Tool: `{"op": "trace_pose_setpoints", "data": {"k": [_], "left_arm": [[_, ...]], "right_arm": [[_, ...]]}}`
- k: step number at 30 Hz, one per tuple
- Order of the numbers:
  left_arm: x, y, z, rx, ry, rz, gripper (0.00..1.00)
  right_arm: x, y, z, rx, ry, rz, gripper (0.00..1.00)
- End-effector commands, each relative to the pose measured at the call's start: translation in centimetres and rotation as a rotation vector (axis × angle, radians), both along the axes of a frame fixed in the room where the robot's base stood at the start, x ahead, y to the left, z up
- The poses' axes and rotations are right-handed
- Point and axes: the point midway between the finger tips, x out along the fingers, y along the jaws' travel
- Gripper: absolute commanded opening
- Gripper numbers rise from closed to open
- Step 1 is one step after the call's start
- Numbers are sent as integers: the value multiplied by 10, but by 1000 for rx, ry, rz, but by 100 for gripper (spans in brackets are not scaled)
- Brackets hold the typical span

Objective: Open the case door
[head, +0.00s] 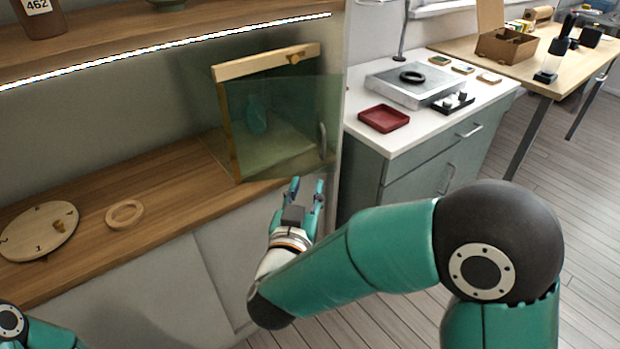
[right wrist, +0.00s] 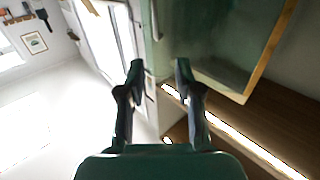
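A glass case (head: 224,118) with a pale wooden frame stands on the wooden counter, with a teal vase (head: 256,113) behind its greenish glass. The glass door (head: 290,125) has a grey upright handle (head: 322,138) near its right edge. Whether the door is fully shut is unclear. My right gripper (head: 307,183) is open and empty, below and slightly left of the handle, apart from it. In the right wrist view its two fingers (right wrist: 159,70) stand apart, with the case glass (right wrist: 225,45) beyond them to the right. My left gripper is out of view.
A round wooden dial (head: 38,230) and a wooden ring (head: 125,213) lie on the counter to the left. A lit shelf (head: 160,30) runs above. At right, a grey cabinet holds a red tray (head: 384,118) and a silver device (head: 405,82).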

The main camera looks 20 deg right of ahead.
Motion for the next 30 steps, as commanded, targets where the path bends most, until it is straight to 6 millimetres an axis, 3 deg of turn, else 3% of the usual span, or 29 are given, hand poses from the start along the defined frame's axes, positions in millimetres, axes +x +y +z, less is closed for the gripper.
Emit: {"op": "trace_pose_setpoints", "data": {"k": [6,12,24,28,30], "left_arm": [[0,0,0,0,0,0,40],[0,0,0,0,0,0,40],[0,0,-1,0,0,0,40],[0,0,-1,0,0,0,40],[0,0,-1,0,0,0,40]], "right_arm": [[-40,24,0,0,-1,8,34],[-65,37,0,0,-1,4,34],[-74,40,-1,0,0,0,34],[-71,39,-6,3,10,8,14],[-63,39,-19,14,37,32,3]]}}
